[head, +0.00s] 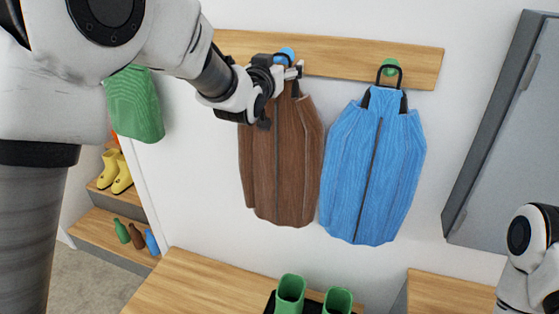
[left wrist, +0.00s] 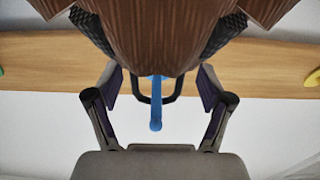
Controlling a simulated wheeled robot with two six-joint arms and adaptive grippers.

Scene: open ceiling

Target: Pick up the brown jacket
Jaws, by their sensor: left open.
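The brown jacket (head: 282,165) hangs on the wall from a blue hook (head: 286,55) on a wooden rail. My left gripper (head: 292,75) is at the top of the jacket, by the hook. In the left wrist view the jacket (left wrist: 160,30) fills the upper middle, with its dark hanging loop around the blue hook (left wrist: 155,105). The open fingers of my left gripper (left wrist: 158,92) stand on either side of the loop and hook, with nothing visibly clamped. My right gripper is not in view; only part of my right arm shows at the lower right.
A blue jacket (head: 374,165) hangs just right of the brown one, from a green hook (head: 390,65) on the wooden rail (head: 425,65). A green garment (head: 135,105) hangs at left. A grey cabinet (head: 510,130) stands at right. Green boots (head: 290,293) stand below.

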